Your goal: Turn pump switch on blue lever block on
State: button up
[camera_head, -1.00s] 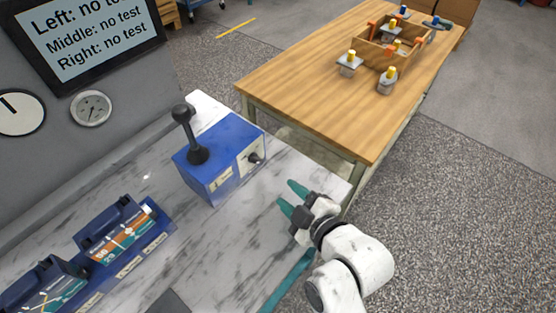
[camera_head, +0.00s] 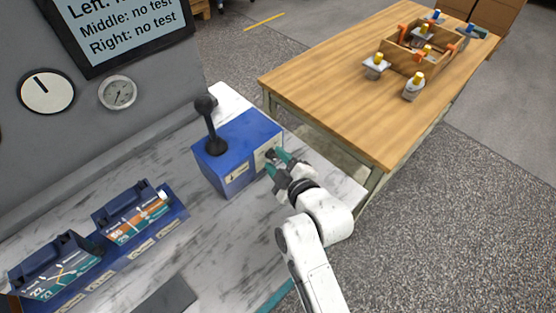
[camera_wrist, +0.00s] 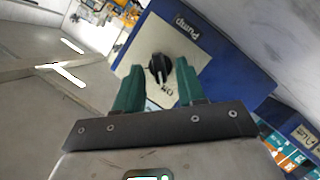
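The blue lever block (camera_head: 226,172) stands on the marble-look bench, with a black ball-topped lever (camera_head: 211,128) upright on top. Its pump switch is a black knob (camera_wrist: 159,68) on a pale plate marked "Pump" and "On" in the wrist view. A light mark on the knob points towards the "On" label side. My gripper (camera_head: 275,163) is at the block's right face, in front of the switch. In the wrist view its two teal fingers (camera_wrist: 158,82) are apart, with the knob showing between them. Whether they touch it cannot be told.
A blue holder (camera_head: 172,222) with two labelled devices stands on the bench at left. Gauges (camera_head: 117,93) and a screen (camera_head: 120,27) are on the wall behind. A wooden table (camera_head: 335,87) with a parts box (camera_head: 396,55) stands at the back right.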

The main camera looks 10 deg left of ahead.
jog(key=shift+c, duration=0.3)
grip_shut()
dwell(0.5)
jog(key=shift+w+d+r+m+g+y+p, duration=0.1)
jog(key=shift+m+g+y+p, duration=0.15)
jog(key=shift+m, duration=0.25)
jog(key=shift+w+r+m+g+y+p, duration=0.1)
jog(key=shift+m+g+p, duration=0.05)
jog(key=shift+m+g, duration=0.3)
jog(key=m+g, duration=0.1)
jog(key=m, duration=0.1)
jog(key=m+y, duration=0.1)
jog(key=shift+w+d+m+g, duration=0.15)
jog(key=shift+w+m+g, duration=0.05)
jog(key=shift+m+g, duration=0.2)
jog(key=m+g+y, duration=0.1)
jog(key=m, duration=0.1)
jog(key=m+g, duration=0.1)
jog(key=shift+w+d+f+m+y+b, duration=0.15)
jog(key=shift+w+d+m+y+b, duration=0.05)
jog(key=shift+m+y+b, duration=0.2)
jog(key=shift+w+f+m+g+y+b, duration=0.1)
jog(key=shift+m+g+y+b, duration=0.6)
jog(key=shift+m, duration=0.75)
jog(key=shift+y, duration=0.25)
